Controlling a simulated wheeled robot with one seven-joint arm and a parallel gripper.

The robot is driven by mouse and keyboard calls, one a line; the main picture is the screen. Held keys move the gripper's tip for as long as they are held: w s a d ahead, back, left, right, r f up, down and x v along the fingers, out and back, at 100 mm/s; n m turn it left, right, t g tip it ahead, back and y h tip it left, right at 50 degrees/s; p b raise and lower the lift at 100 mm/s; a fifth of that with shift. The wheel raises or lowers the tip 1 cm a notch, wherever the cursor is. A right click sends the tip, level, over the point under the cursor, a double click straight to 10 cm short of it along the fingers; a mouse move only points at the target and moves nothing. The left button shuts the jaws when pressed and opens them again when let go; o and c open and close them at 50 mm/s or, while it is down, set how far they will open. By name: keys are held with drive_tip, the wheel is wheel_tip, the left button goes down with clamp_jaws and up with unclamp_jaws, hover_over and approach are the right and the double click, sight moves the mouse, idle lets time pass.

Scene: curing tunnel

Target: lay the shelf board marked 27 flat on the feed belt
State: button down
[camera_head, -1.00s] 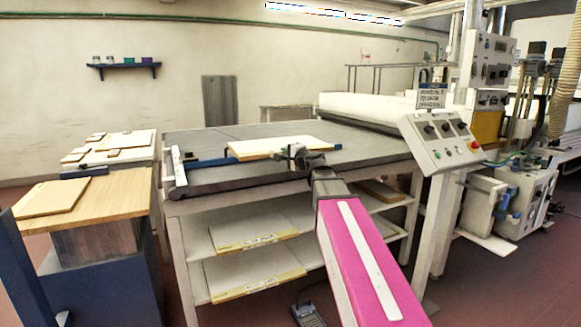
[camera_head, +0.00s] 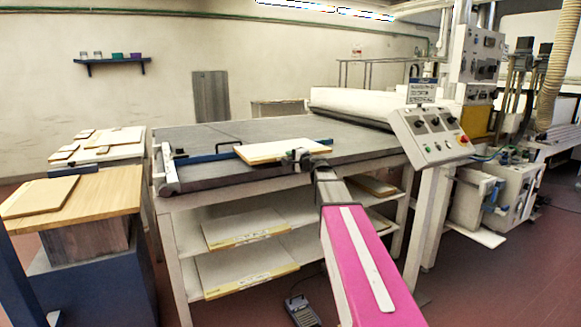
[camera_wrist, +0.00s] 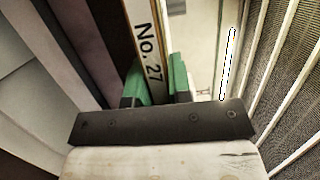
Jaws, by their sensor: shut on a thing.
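The pale shelf board (camera_head: 272,151) lies roughly level over the near part of the grey feed belt (camera_head: 300,127). I cannot tell whether it touches the belt. My gripper (camera_head: 304,158) holds the board at its near right edge, with my arm reaching in from the front. In the wrist view, the green finger pads of my gripper (camera_wrist: 160,88) are shut on the board's edge (camera_wrist: 143,30), which reads "No. 27". Most of the board's face is hidden there.
A blue bar (camera_head: 205,158) runs along the belt's near side, left of the board. A control box (camera_head: 428,135) stands at right. Boards lie on the shelves (camera_head: 245,230) below. A wooden-topped stand (camera_head: 105,190) with another board is at left. The belt's far part is clear.

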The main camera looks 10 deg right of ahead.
drive_tip(key=shift+f, duration=1.95)
drive_tip(key=c, duration=1)
unclamp_jaws()
drive_tip(key=shift+f, duration=0.15)
drive_tip(key=shift+c, duration=0.2)
